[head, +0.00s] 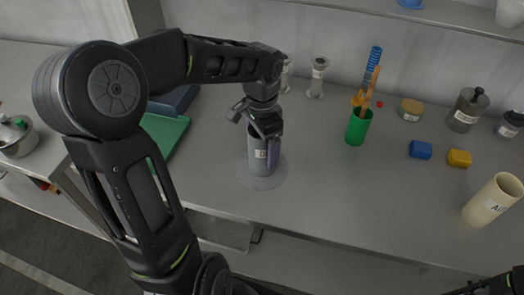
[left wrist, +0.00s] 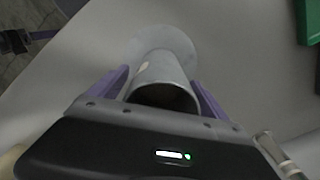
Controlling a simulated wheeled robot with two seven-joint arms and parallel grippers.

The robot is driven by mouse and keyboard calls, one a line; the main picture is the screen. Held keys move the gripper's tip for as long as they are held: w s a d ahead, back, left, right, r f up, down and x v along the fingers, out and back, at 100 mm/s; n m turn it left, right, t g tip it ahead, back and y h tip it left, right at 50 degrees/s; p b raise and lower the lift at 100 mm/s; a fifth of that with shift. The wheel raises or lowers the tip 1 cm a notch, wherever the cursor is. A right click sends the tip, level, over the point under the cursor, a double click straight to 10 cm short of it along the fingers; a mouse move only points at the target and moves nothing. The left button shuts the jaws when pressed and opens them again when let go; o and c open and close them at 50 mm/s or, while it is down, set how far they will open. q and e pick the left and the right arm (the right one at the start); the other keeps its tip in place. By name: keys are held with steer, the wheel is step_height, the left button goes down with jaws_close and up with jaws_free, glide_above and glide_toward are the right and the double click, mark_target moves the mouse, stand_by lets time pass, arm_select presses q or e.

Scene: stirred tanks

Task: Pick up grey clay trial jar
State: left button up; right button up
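The grey jar (head: 258,160) with a pale label stands upright on a round, light grey disc (head: 266,182) near the table's front edge. My left gripper (head: 268,150) points down at it, with one purple finger in front of its right side. In the left wrist view the jar (left wrist: 165,72) stands between the two purple fingers of my left gripper (left wrist: 160,76). Its mouth is open and dark inside. A narrow gap seems to show beside the left finger, and the right finger is very close to the wall. Dark parts of my right arm show at the lower right corner; its fingers are unclear.
A green cup (head: 358,128) with tools stands right of the jar. A blue block (head: 420,150), a yellow block (head: 459,158) and a cream jar (head: 492,200) stand farther right. A green tray (head: 168,138) lies left. Bare table lies between jar and cream jar.

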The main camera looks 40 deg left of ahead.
arm_select(q)
steer(key=c, duration=1.4)
steer(key=shift+r, duration=0.1)
step_height(320, 180, up, 10)
steer(key=shift+f+b, duration=0.1)
steer(key=shift+b, duration=0.35)
steer(key=shift+c, duration=0.2)
